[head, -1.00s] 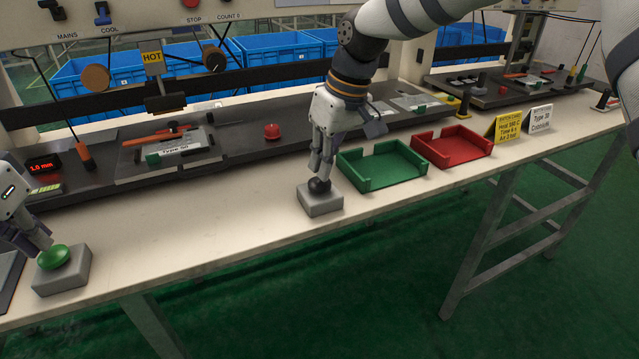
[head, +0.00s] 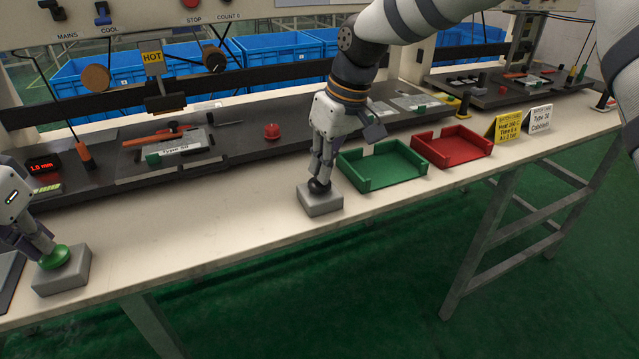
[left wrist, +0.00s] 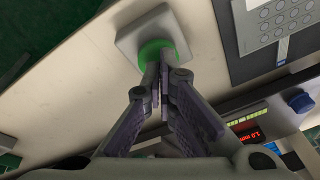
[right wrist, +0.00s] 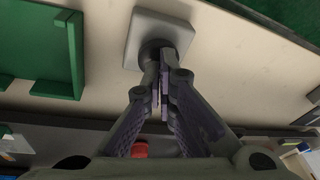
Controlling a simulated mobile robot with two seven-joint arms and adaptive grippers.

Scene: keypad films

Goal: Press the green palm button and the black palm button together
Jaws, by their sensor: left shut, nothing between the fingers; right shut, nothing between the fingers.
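The green palm button (head: 55,257) sits on a grey box (head: 62,279) at the bench's left front. My left gripper (head: 46,250) is shut, its fingertips at the top of the green button. In the left wrist view the tips (left wrist: 163,68) overlap the green dome (left wrist: 157,50). The black palm button (head: 319,186) sits on a grey box (head: 321,203) at the middle front edge. My right gripper (head: 318,178) is shut, its fingertips on the black button's top and partly hiding it. The right wrist view shows the tips (right wrist: 163,66) over the black dome (right wrist: 153,48).
A green tray (head: 383,168) and a red tray (head: 453,149) stand right of the black button. A dark machine bed with a red knob (head: 271,131) runs behind. Yellow and white signs (head: 509,126) stand further right. Bench between the buttons is clear.

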